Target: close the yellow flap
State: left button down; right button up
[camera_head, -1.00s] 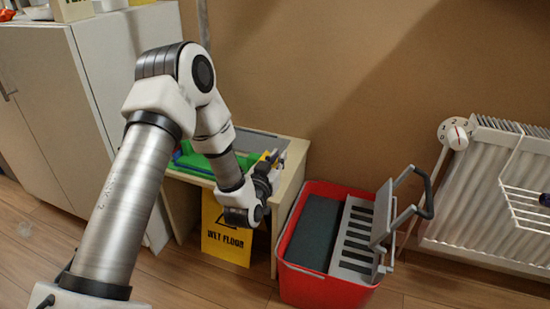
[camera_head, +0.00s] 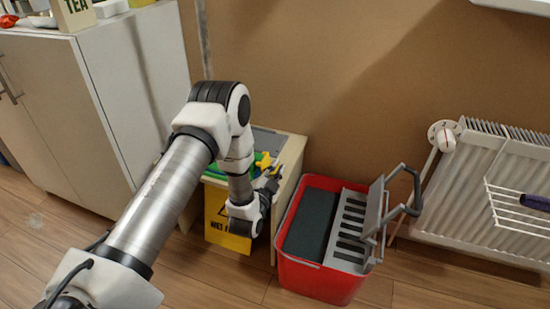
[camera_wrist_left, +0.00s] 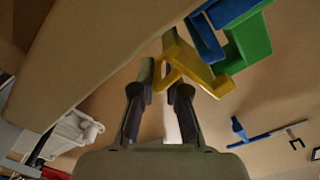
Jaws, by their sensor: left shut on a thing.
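The yellow flap (camera_head: 264,159) shows as a small yellow piece on the low stand, among green and blue pieces. In the left wrist view the yellow piece (camera_wrist_left: 188,64) has a bent, hooked shape and sits beside green and blue pieces. My left gripper (camera_head: 271,181) is at the front right of the stand, beside the yellow piece. In the left wrist view its fingers (camera_wrist_left: 165,82) are shut on the lower end of the yellow piece. The fingers partly hide where they meet it. My right gripper is not in view.
A yellow wet floor sign (camera_head: 219,230) stands against the stand (camera_head: 289,187). A red bucket (camera_head: 319,280) with a grey wringer (camera_head: 349,235) is close on the right. A white cabinet (camera_head: 130,90) is on the left and a radiator (camera_head: 485,200) on the far right.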

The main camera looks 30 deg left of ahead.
pick_arm(q)
jog(key=shift+s+a+f+m+p, duration=0.1)
jog(key=shift+a+f+m+p, duration=0.15)
jog(key=shift+m+p, duration=0.35)
jog(key=shift+a+f+m+p, duration=0.1)
jog(key=shift+f+m+p, duration=0.2)
jog(key=shift+m+p, duration=0.3)
jog(key=shift+f+m, duration=0.2)
jog(key=shift+m, duration=0.1)
jog(key=shift+s+a, duration=0.1)
jog(key=c, duration=1.3)
grip_release()
jog(key=shift+f, duration=0.1)
